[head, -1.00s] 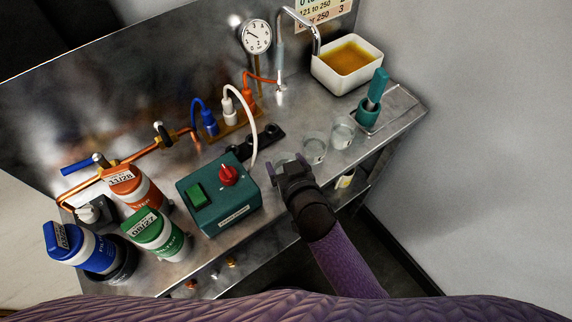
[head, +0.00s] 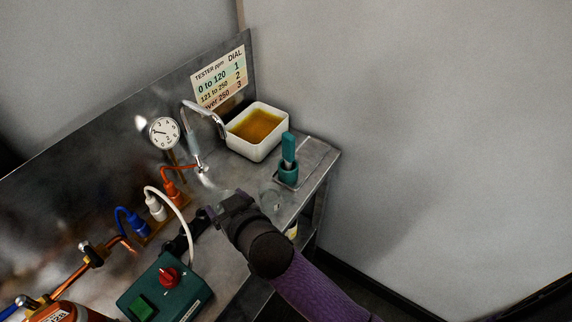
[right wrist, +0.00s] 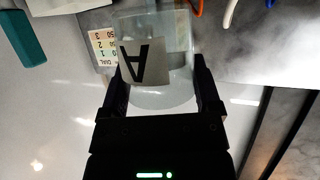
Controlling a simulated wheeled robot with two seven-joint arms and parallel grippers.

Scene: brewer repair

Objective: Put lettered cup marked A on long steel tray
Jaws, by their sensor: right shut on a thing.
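The clear cup marked A (right wrist: 180,62) is between the fingers of my right gripper (right wrist: 155,95), which is shut on it; the black letter on its pale label appears upside down in the right wrist view. A flat steel tray (head: 318,150) lies at the counter's right end. My left gripper is not in view.
A teal holder with a teal handled tool (head: 288,172) stands at the tray's left side. A white basin (head: 262,150) of amber liquid and a curved tap (head: 205,108) are behind. The green box (head: 165,290) is at the front left. The tray's right part looks bare.

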